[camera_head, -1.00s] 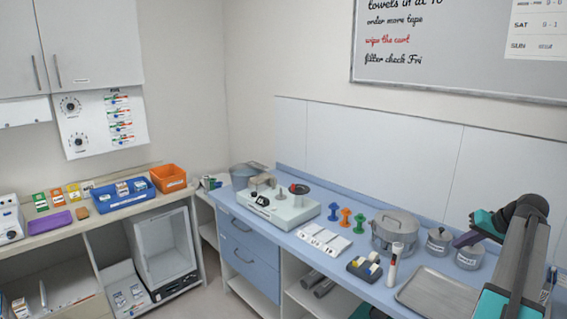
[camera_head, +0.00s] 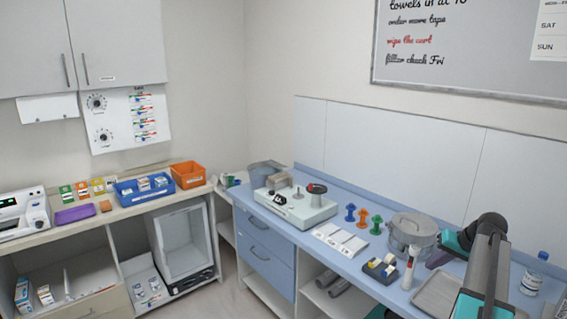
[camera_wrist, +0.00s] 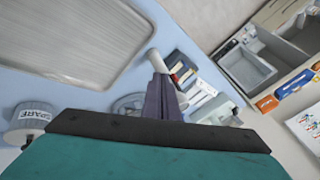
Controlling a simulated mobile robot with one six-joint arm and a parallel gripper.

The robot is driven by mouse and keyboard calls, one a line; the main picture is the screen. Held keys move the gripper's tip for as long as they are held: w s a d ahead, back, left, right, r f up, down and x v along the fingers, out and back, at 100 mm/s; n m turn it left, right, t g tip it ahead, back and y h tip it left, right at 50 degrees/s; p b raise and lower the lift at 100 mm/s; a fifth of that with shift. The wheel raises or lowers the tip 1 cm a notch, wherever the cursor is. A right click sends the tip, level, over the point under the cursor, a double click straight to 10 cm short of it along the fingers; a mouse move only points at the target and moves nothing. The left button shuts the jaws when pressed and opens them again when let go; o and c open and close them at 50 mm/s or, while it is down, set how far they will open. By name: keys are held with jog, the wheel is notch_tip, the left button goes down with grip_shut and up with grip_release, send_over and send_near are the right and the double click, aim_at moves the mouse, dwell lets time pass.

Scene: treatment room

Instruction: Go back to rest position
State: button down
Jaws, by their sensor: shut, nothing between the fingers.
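My gripper shows in the wrist view (camera_wrist: 160,92) with its dark purple fingers together and nothing between them. It is above the blue counter (camera_head: 335,262), beside the metal tray (camera_wrist: 75,35).
The tray (camera_head: 432,300) lies below my arm. A grey machine (camera_head: 295,210) stands further left. Floor shows between the counters.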

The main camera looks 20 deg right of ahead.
jog(key=w+a+f+n+g, duration=0.1)
jog(key=w+a+f, duration=0.1)
jog(key=a+f, duration=0.5)
jog(key=w+a+f+n+g, duration=0.15)
jog(key=a+f, duration=0.25)
jog(key=a, duration=0.7)
jog(key=w+a+f+g, duration=0.1)
jog(key=w+a+f, duration=0.3)
jog(key=a, duration=0.5)
jog(key=s+a+f+n+g+h, duration=0.1)
jog(key=s+a+f, duration=0.2)
jog(key=a+f, duration=0.35)
jog(key=s+a+f+n+g, duration=0.1)
jog(key=s+a+f+n, duration=0.2)
jog(key=a, duration=0.7)
jog(key=s+a+f+g+h, duration=0.1)
jog(key=s+a+f, duration=0.35)
jog(key=a, duration=0.45)
jog(key=s+f+g+b, duration=0.5)
jog(key=s+f+b, duration=0.5)
jog(key=s+f, duration=1.5)
notch_tip(320, 180, down, 3)
jog(key=shift+s+d, duration=0.15)
jog(key=shift+s, duration=0.15)
jog(key=shift+d, duration=0.1)
